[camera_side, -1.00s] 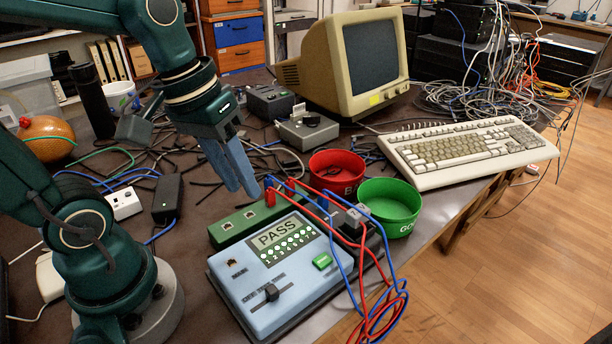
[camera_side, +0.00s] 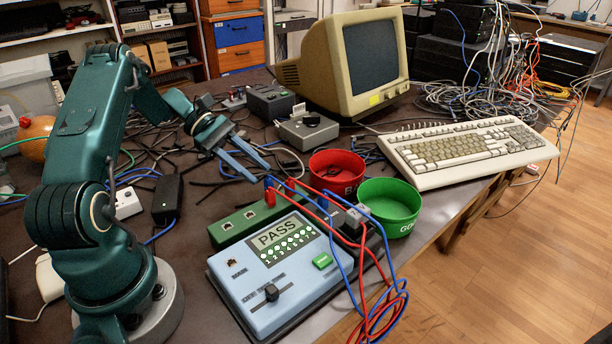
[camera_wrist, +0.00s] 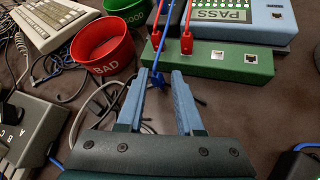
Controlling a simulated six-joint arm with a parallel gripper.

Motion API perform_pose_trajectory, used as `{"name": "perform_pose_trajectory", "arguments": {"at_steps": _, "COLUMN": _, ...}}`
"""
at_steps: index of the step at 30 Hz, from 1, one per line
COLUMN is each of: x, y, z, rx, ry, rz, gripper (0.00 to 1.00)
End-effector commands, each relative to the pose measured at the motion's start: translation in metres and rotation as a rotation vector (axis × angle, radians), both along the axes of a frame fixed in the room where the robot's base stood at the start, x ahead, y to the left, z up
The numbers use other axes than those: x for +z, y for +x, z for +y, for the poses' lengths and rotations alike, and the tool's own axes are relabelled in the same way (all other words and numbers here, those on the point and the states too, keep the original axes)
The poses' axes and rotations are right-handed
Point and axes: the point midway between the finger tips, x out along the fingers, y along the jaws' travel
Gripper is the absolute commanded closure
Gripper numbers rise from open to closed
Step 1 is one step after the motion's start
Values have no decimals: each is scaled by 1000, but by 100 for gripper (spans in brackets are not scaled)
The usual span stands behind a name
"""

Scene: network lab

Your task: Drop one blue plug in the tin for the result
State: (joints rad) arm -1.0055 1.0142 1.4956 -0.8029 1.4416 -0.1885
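My gripper (camera_side: 261,173) is open. Its two blue fingers slant down toward the back edge of the tester (camera_side: 262,306), whose screen reads PASS. In the wrist view a blue plug (camera_wrist: 156,79) on a blue cable shows between the open fingertips (camera_wrist: 158,76); I cannot tell if they touch it. In the side view the blue plug (camera_side: 268,182) is beside a red plug (camera_side: 269,198) at the green socket strip (camera_side: 228,226). The green tin (camera_side: 390,222), marked GOOD, and the red tin (camera_side: 336,186), marked BAD, stand right of the plugs.
Red and blue cables (camera_side: 385,300) loop over the tester's right side. A keyboard (camera_side: 470,150) and a monitor (camera_side: 345,65) stand behind the tins. A grey switch box (camera_side: 307,129) and loose dark cables lie behind my gripper. A black adapter (camera_side: 167,198) lies left of the strip.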

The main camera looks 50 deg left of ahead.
Motion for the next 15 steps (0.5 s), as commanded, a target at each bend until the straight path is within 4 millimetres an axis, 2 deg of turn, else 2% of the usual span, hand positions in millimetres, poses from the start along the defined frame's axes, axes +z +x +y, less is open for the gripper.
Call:
{"name": "perform_pose_trajectory", "arguments": {"at_steps": 3, "x": -10, "y": -1, "z": 10, "rx": 60, "ry": -60, "rz": 5, "gripper": 65}}
{"name": "perform_pose_trajectory", "arguments": {"at_steps": 7, "x": -14, "y": 0, "z": 12, "rx": 85, "ry": -83, "rz": 4, "gripper": 65}}
{"name": "perform_pose_trajectory", "arguments": {"at_steps": 15, "x": -28, "y": 12, "z": -14, "rx": 82, "ry": -84, "rz": 5, "gripper": 65}}
